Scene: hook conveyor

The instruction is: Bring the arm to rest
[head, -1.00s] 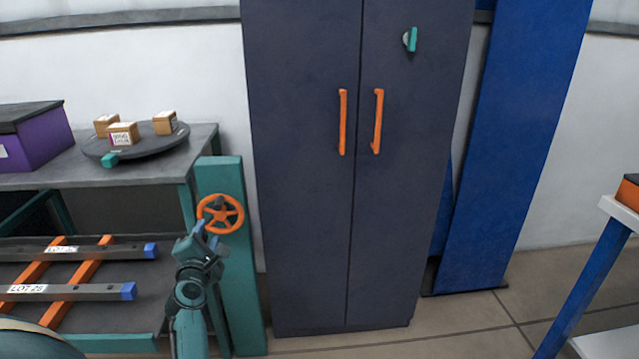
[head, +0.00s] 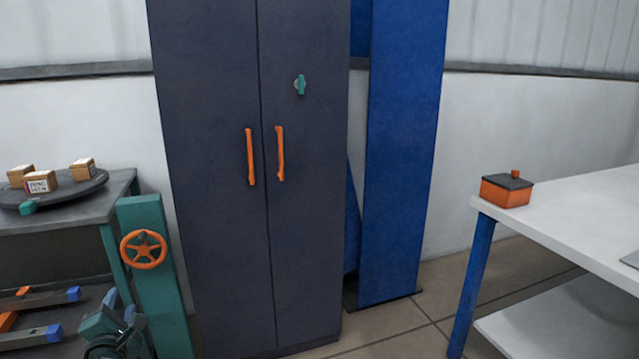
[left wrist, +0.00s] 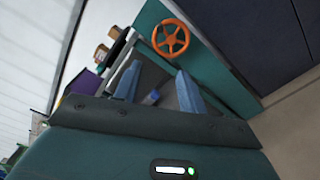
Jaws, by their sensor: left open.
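My left gripper (head: 120,298) is low at the left of the head view, in front of the teal post (head: 152,275) and below the orange handwheel (head: 143,249). In the left wrist view its two blue fingers (left wrist: 156,88) stand apart with nothing held between them. The handwheel (left wrist: 170,38) shows beyond the fingers, apart from them. My right gripper is in neither view.
A dark two-door cabinet (head: 215,190) with orange handles stands right of the post. A grey bench (head: 122,188) at left carries a round turntable (head: 75,192) with small boxes. A white table (head: 560,215) at right holds an orange lidded box (head: 505,191). Bare floor lies between.

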